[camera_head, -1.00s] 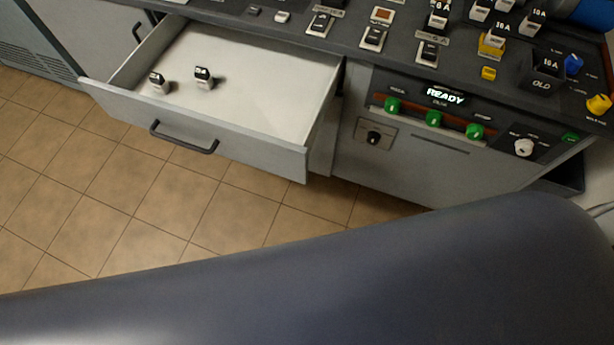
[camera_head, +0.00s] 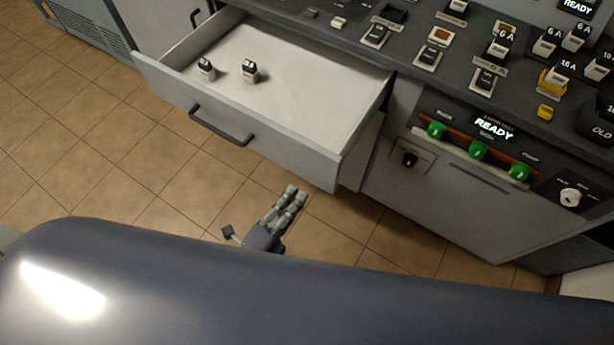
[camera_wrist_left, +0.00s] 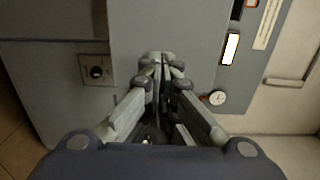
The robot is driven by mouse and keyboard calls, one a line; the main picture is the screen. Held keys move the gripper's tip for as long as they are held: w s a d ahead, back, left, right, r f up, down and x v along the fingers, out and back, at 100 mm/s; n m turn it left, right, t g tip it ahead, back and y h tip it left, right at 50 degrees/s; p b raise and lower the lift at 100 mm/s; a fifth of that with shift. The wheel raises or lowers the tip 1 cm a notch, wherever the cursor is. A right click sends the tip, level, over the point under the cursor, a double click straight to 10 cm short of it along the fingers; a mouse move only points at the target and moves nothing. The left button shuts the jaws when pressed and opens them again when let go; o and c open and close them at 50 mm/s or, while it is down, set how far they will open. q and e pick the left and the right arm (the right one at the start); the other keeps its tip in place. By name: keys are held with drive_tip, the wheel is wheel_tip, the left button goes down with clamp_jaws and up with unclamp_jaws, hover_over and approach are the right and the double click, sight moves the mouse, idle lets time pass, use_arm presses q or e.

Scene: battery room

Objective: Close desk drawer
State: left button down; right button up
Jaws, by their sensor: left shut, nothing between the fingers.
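The desk drawer (camera_head: 230,123) stands pulled out of the grey desk in the head view. Its dark bar handle (camera_head: 220,128) is on the front panel. Two small blocks, one (camera_head: 205,69) to the left and one (camera_head: 249,71) to the right, stand inside on the white drawer floor. My left gripper (camera_head: 296,192) is over the tiles, below the drawer front and apart from it. In the left wrist view its fingers (camera_wrist_left: 160,62) are together with nothing between them, in front of a grey panel. My right gripper is not in view.
The desk top (camera_head: 415,60) carries several switches and labelled blocks. A panel with a READY display (camera_head: 493,128) and green knobs is right of the drawer. A keyed lock plate (camera_head: 408,160) sits beside it. Tiled floor (camera_head: 120,160) is clear in front. My own arm covers the bottom.

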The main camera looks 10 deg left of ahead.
sight(313, 171)
use_arm(q)
drive_tip(key=x, duration=0.5)
drive_tip(key=shift+w+d+p, duration=0.15)
drive_tip(key=shift+w+p, duration=0.15)
drive_tip(key=shift+p, duration=0.05)
drive_tip(key=shift+w, duration=0.1)
